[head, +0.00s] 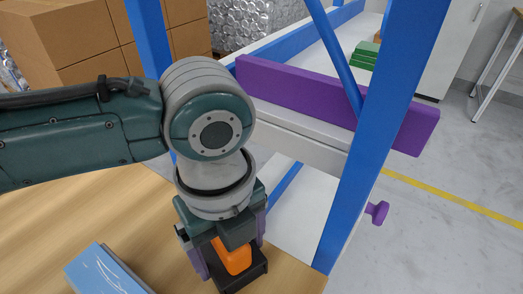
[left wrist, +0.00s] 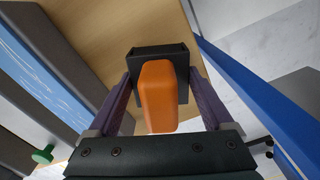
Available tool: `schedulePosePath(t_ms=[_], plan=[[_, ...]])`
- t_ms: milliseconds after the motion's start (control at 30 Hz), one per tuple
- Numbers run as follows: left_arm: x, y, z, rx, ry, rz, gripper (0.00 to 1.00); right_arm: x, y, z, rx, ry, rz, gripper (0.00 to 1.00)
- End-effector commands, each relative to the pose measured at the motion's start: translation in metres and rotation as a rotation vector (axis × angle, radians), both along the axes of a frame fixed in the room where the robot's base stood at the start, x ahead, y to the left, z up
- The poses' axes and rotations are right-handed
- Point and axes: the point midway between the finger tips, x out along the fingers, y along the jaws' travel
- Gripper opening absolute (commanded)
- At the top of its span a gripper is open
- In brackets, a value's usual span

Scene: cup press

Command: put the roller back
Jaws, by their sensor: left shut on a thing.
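The roller seems to be the piece with an orange handle (head: 236,257) and a black part (head: 245,279) at its end. My left gripper (head: 229,256) points down and is shut on it. In the left wrist view, the purple fingers reach along both sides of the orange handle (left wrist: 158,96), with their tips at the sides of the black part (left wrist: 160,54). The black part is low over or on the wooden table (head: 145,215), near its right edge; I cannot tell if it touches. My right gripper is in neither view.
A blue and grey block (head: 105,272) lies on the table left of my left gripper. Blue frame posts (head: 365,170) and a purple bar (head: 330,100) stand right of the table edge. A purple knob (head: 377,212) is at the right post. Cardboard boxes (head: 90,40) are behind.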

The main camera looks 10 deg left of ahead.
Motion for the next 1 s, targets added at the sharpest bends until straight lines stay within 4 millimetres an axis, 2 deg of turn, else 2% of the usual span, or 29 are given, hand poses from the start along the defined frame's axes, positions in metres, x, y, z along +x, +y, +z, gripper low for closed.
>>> schedulePosePath(t_ms=[67,100,133,167,200,367,400,533,767,867,1000], plan=[[0.0,0.0,-0.004,0.0,0.0,0.0,0.24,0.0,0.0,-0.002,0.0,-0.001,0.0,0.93],[0.0,0.0,-0.005,0.0,0.0,0.0,0.14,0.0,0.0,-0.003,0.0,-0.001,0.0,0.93],[0.0,0.0,-0.006,0.0,0.0,0.0,0.15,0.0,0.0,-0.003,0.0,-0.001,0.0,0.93],[0.0,0.0,-0.007,0.0,0.0,0.0,0.04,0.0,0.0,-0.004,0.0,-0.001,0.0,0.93],[-0.001,0.0,-0.009,0.001,0.001,0.0,0.0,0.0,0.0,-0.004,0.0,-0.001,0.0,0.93],[-0.001,0.0,-0.011,0.0,0.001,-0.001,0.0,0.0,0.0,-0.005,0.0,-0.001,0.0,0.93],[-0.002,0.0,-0.012,0.0,0.003,-0.001,0.88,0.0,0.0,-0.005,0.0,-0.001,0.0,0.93],[-0.002,0.0,-0.011,0.001,0.002,0.0,1.0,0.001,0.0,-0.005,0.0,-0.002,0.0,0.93],[-0.001,0.0,-0.009,0.0,0.001,0.0,1.0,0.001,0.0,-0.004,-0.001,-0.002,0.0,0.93],[0.0,0.0,0.0,0.0,0.0,0.0,1.0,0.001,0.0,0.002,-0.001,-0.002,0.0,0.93],[0.001,0.0,0.026,-0.002,-0.004,0.0,1.0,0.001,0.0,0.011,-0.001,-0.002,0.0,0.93]])
